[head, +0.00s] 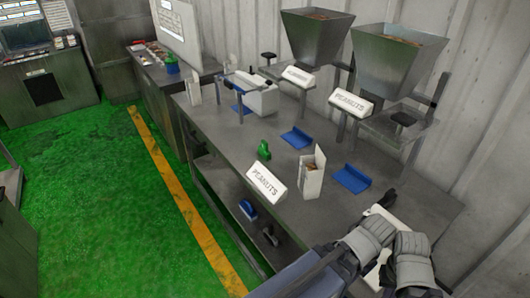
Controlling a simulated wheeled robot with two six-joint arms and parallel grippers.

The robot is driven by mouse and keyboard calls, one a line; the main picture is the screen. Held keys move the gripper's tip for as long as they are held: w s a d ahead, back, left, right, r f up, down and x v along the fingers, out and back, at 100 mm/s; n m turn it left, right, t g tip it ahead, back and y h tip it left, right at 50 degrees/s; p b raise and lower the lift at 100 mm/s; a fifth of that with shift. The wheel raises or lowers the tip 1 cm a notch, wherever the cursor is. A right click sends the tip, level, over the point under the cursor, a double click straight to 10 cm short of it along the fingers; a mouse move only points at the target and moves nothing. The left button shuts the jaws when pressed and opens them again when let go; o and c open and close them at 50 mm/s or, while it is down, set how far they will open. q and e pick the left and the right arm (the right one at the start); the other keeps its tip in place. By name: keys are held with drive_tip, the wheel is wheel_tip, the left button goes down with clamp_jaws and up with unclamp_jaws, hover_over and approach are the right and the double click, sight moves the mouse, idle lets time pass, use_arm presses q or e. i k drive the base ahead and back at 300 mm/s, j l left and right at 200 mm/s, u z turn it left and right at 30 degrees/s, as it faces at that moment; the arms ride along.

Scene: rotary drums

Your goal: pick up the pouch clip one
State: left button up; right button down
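I cannot tell for sure which object is pouch clip one. A small green clip-like object (264,149) sits on the grey table (225,128), behind the front peanuts sign. My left gripper (372,234) is at the lower right, over the near end of the table. My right gripper (412,262) is just to the right of it. Their fingertips are not clear, and I cannot see anything held. Both are well apart from the green object.
Blue scoop-like pieces (351,179) (297,138) and an upright white pouch (312,174) stand on the table. A white peanuts sign (266,183) is at the front edge. Metal hoppers (400,58) (316,35) stand at the back. A blue object (248,209) is on the lower shelf. Green floor is open at left.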

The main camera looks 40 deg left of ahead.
sight(263, 150)
drive_tip(key=i+j+z, duration=0.3)
drive_tip(key=j, duration=1.3)
drive_tip(key=k+j+z, duration=0.1)
drive_tip(key=j+z, duration=0.2)
drive_tip(key=j, duration=1.25)
